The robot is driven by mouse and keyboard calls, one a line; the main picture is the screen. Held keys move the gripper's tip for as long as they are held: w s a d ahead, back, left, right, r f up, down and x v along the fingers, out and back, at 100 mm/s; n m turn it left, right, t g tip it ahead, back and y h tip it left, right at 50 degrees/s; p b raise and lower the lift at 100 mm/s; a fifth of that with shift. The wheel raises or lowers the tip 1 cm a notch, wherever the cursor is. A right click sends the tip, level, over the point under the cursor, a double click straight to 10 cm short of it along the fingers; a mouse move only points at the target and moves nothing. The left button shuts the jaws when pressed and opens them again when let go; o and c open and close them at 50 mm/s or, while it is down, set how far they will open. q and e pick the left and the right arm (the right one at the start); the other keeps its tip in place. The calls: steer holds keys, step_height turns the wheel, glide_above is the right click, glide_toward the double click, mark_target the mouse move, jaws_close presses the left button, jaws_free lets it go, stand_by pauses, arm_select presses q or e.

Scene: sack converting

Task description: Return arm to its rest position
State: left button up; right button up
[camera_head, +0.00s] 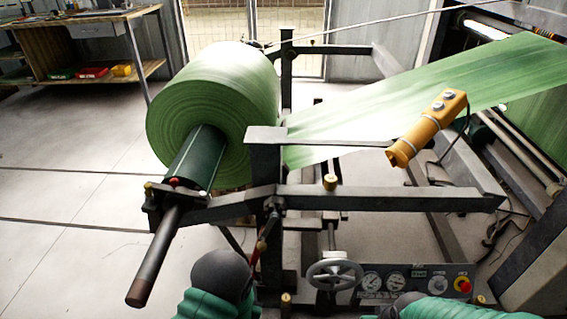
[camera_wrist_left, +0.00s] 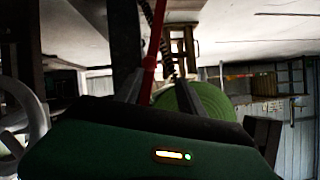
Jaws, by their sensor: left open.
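My left arm comes in at the bottom of the head view as a green sleeve with a dark rounded part. Its jaws do not show clearly there. In the left wrist view my left gripper (camera_wrist_left: 157,84) is open, with a dark finger on each side of a thin red rod (camera_wrist_left: 152,62). I cannot tell whether the fingers touch the rod. In the head view a lever with a red part (camera_head: 262,244) stands beside this arm, in front of the unwind frame. Of my right arm only a green sleeve shows at the bottom edge; its gripper is out of view.
A large green roll (camera_head: 215,105) sits on a shaft in a dark metal frame (camera_head: 390,197), its web (camera_head: 400,95) running right. A yellow pendant (camera_head: 428,128) hangs over the frame. A handwheel (camera_head: 335,275) and gauge panel (camera_head: 415,283) are close in front. Floor at left is clear.

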arm_select(q)
steer(key=s+a+r+n+g+p, duration=0.1)
steer(key=s+a+r+n+g, duration=0.3)
steer(key=s+r, duration=0.6)
steer(key=s+a+r+m+g+p, duration=0.1)
steer(key=s+a+r+g+p, duration=0.15)
steer(key=s+r+g, duration=0.55)
step_height(320, 180, up, 38)
steer(key=s+t+p, duration=0.2)
steer(key=p, duration=3.4)
steer(key=shift+h, duration=0.4)
